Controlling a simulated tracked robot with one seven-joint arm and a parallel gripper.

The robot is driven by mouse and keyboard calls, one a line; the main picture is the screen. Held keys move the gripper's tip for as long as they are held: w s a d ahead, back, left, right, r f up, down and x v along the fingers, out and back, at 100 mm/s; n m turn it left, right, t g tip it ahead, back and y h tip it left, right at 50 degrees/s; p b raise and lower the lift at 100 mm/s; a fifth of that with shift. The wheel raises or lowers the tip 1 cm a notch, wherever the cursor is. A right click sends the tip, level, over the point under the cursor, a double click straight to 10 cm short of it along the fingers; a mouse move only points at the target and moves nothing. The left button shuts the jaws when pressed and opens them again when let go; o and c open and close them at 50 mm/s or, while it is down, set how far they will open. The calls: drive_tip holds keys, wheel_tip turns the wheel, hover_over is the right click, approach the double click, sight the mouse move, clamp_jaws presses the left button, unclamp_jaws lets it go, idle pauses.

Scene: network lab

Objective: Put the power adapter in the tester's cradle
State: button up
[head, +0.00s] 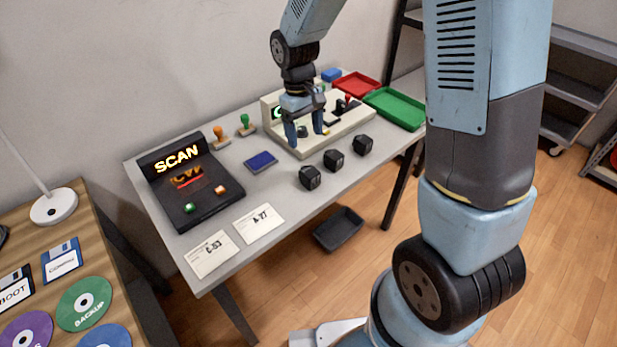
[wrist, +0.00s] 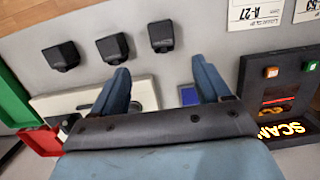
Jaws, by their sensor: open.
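Three similar black blocks, which look like power adapters, stand in a row along the table's front edge: left (head: 310,177), middle (head: 335,160) and right (head: 363,145). They also show in the wrist view (wrist: 161,36). I cannot tell them apart by label. The cream tester (head: 343,127) stands behind them, with a small screen at its back left. My gripper (head: 306,130) is open and empty above the tester's left part; its fingers (wrist: 160,68) point down with nothing between them. The arm and fingers hide part of the tester, and I cannot make out its cradle clearly.
A black scanner (head: 190,185) with a lit SCAN sign and two label cards (head: 259,223) lie left. A blue pad (head: 261,161) and two stamps (head: 219,139) sit between. Red (head: 356,85) and green (head: 395,108) trays stand right. A dark bin (head: 339,230) is below.

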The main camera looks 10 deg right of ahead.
sight(309, 170)
drive_tip(key=f, duration=0.5)
drive_tip(key=s+f, duration=0.1)
drive_tip(key=f, duration=0.1)
drive_tip(key=shift+d+f, duration=0.35)
drive_tip(key=shift+f, duration=0.05)
drive_tip(key=shift+s+f, duration=0.2)
drive_tip(key=shift+f, duration=0.65)
drive_tip(key=shift+s+f, duration=0.15)
drive_tip(key=shift+f, duration=0.75)
drive_tip(key=shift+s+f, duration=0.2)
drive_tip(key=shift+f, duration=0.65)
drive_tip(key=shift+c, duration=0.2)
drive_tip(key=c, duration=1.2)
drive_tip(key=shift+r, duration=0.15)
